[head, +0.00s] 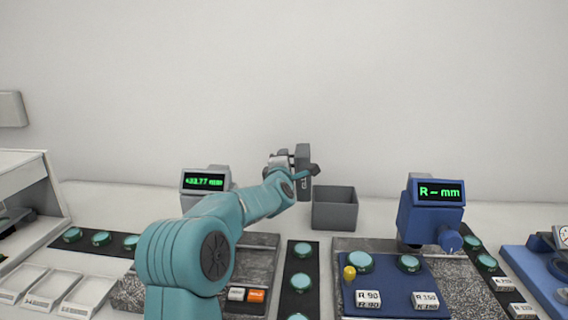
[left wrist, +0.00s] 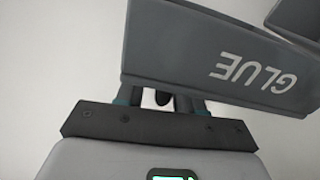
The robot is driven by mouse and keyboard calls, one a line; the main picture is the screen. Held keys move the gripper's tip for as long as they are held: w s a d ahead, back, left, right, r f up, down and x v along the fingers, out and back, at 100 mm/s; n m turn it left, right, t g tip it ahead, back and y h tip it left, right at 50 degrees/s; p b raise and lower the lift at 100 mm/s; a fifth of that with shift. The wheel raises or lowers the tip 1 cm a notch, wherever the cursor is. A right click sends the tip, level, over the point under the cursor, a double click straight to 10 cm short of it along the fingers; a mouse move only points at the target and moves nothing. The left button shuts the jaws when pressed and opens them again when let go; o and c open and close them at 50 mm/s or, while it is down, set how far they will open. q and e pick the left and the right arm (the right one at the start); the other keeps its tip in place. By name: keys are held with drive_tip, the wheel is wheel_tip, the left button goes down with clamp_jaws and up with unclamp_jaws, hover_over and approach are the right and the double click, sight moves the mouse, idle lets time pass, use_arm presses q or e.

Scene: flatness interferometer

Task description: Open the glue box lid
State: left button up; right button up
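The glue box (head: 335,212) is a grey open-topped box at the back, right of centre in the head view, and I can see into it. Its grey lid (head: 304,185) stands upright at the box's left side, with its lettering turned sideways. In the left wrist view the lid (left wrist: 190,50) fills the upper part, with "GLUE" upside down. My left gripper (head: 300,172) is at the upright lid. In the left wrist view its fingers reach up behind the lid, which hides their tips, so I cannot tell whether they grip it. My right gripper is not in view.
A grey display unit (head: 206,181) stands left of the box, and a blue display unit (head: 432,212) stands to its right. Several teal discs, such as one (head: 302,250), and small label blocks lie in front. A white tray rack (head: 50,287) is at left.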

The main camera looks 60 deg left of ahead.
use_arm(q)
drive_tip(key=b+v, duration=0.2)
drive_tip(key=v, duration=1.4)
drive_tip(key=shift+d+b, duration=0.2)
drive_tip(key=shift+b, duration=0.1)
drive_tip(key=shift+s+r, duration=0.1)
drive_tip(key=shift+r, duration=0.05)
